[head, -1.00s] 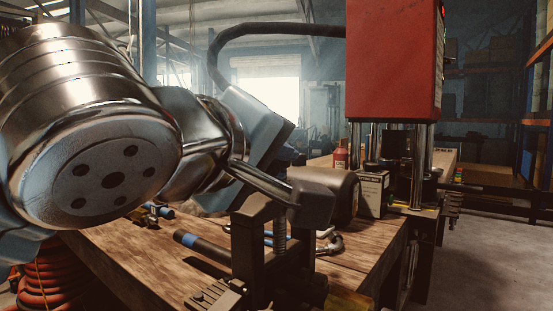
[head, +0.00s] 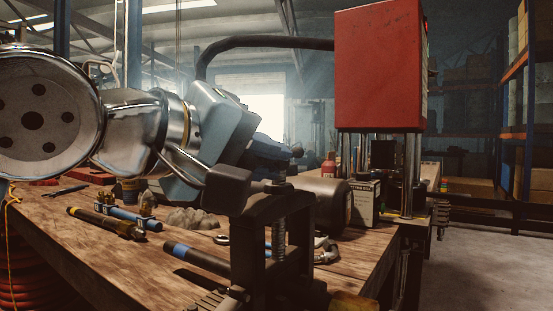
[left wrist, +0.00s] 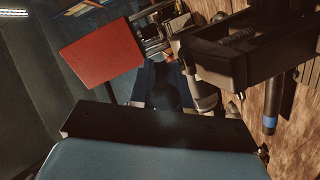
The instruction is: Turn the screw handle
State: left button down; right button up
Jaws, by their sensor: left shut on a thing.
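The screw clamp (head: 247,250) stands at the front of the wooden bench, with its threaded screw (head: 279,238) upright in the frame. My left gripper (head: 278,152) is above the clamp, its dark fingers shut on the screw handle. A small round knob of the handle (head: 297,150) shows just past the fingertips; the rest of the bar is hidden by the fingers. In the left wrist view the clamp (left wrist: 240,60) lies at the upper right, and my dark fingers (left wrist: 163,85) point up the picture; the handle cannot be made out there. My right gripper is not in view.
A red press head (head: 380,70) on steel columns stands behind to the right. A dark cylinder (head: 333,205) and a labelled box (head: 364,200) sit close behind the clamp. Tools, including a blue-banded rod (head: 195,258), lie on the bench (head: 120,265) to the left.

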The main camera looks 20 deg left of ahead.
pick_arm(q)
jog(key=c, duration=1.3)
grip_release()
jog(key=shift+f, duration=0.25)
jog(key=shift+o, duration=0.7)
jog(key=shift+r, duration=0.1)
jog(key=shift+a, duration=0.1)
jog(key=v, duration=1.3)
jog(key=shift+s+r, duration=0.2)
jog(key=shift+s, duration=0.2)
jog(key=shift+a, duration=0.1)
